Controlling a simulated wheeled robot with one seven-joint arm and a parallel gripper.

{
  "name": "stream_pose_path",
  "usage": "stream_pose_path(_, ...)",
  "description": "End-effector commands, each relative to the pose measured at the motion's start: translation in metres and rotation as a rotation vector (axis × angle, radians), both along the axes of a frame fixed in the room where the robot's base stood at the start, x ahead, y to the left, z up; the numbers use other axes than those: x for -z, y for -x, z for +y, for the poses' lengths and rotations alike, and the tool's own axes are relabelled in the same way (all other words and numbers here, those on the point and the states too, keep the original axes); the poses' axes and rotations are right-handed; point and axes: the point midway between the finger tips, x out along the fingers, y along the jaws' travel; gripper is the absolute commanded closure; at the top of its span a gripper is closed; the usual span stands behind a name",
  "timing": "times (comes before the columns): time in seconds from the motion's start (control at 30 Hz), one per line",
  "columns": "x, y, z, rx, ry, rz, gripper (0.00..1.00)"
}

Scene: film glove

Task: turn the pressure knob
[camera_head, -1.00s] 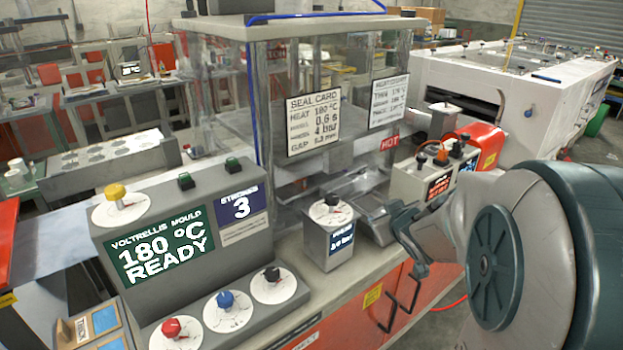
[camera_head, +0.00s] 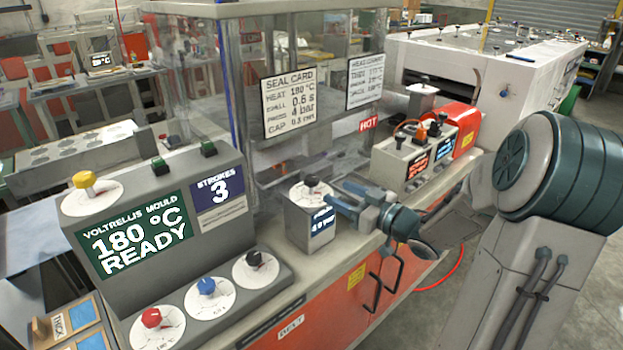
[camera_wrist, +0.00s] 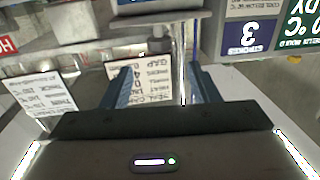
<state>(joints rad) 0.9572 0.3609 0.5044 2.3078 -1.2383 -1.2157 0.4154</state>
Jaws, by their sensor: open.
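A small grey box (camera_head: 311,222) stands on the bench front. On its top is a white dial with a black knob (camera_head: 311,181), and on its front a blue display (camera_head: 322,221) too small to read surely. I take this for the pressure knob, though its name is not legible. My gripper (camera_head: 340,198) is open just right of the box, its fingers pointing left towards it near the height of its top. In the wrist view my open fingers (camera_wrist: 160,76) are empty, and part of the box (camera_wrist: 160,17) shows beyond them.
The grey console (camera_head: 150,210) has a yellow knob and a row of red, blue and black knobs. A clear guard (camera_head: 225,90) carries a seal card (camera_head: 289,104) listing 4 bar. A control box with cables (camera_head: 412,165) stands right of my gripper.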

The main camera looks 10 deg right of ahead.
Motion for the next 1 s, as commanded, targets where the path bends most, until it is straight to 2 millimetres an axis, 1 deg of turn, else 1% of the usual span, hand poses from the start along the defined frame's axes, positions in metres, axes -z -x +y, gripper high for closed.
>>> stream_pose_path(0.03, -0.001, -0.010, 0.008, -0.004, -0.002, -0.001, 0.45)
stream_pose_path(0.2, -0.001, -0.039, 0.030, -0.003, -0.002, 0.000, 0.45)
stream_pose_path(0.3, -0.001, -0.055, 0.041, -0.001, -0.001, 0.001, 0.45)
stream_pose_path(0.43, -0.001, -0.070, 0.052, 0.000, 0.000, 0.000, 0.45)
stream_pose_path(0.63, 0.000, -0.081, 0.059, 0.002, 0.001, 0.002, 0.45)
stream_pose_path(0.9, 0.000, -0.082, 0.060, 0.003, 0.001, 0.000, 0.45)
stream_pose_path(0.93, 0.000, -0.082, 0.060, 0.002, 0.001, 0.000, 0.51)
stream_pose_path(0.97, 0.000, -0.082, 0.060, 0.002, 0.002, 0.001, 0.59)
stream_pose_path(1.0, 0.000, -0.082, 0.060, 0.002, 0.002, 0.001, 0.70)
